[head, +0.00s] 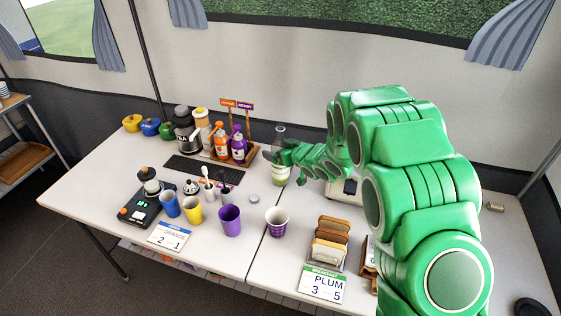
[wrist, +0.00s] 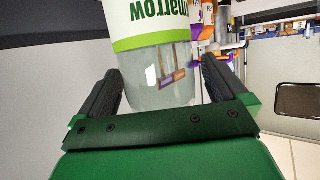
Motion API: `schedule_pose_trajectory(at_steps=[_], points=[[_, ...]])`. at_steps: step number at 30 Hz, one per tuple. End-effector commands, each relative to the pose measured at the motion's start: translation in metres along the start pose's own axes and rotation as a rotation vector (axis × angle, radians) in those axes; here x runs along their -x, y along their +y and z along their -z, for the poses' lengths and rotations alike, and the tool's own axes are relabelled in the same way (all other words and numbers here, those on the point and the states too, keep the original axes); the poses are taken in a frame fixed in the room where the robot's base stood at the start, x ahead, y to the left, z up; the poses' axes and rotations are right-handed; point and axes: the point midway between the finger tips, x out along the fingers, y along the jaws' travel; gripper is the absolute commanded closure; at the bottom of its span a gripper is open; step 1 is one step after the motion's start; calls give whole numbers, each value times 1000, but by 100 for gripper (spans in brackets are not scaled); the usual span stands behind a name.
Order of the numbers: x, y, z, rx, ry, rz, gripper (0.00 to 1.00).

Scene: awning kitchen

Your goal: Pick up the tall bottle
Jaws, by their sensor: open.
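A tall clear bottle (head: 280,178) with a green-and-white label stands upright on the table near its back edge, partly hidden by my gripper (head: 284,155) in the head view. In the wrist view the bottle (wrist: 158,88) fills the middle, its label lettering upside down above a green band and a clear section. My gripper (wrist: 158,68) is open there, one dark finger on each side of the bottle. A gap shows beside the right finger; contact at the left finger is unclear.
A wooden rack (head: 249,156) with orange and purple bottles stands close to the left. Several cups, including a striped cup (head: 277,221), stand in front. A toast rack (head: 329,243) is front right.

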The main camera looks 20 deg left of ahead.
Motion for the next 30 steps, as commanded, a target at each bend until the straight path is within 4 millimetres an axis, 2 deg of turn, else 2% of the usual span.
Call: schedule_pose_trajectory(at_steps=[4,13,25,30], points=[[-14,0,-2,-2,-1,1,1],[-16,0,-2,-2,-1,0,2],[-16,0,-2,-1,-1,1,64],[-16,0,-2,-1,-1,0,65]])
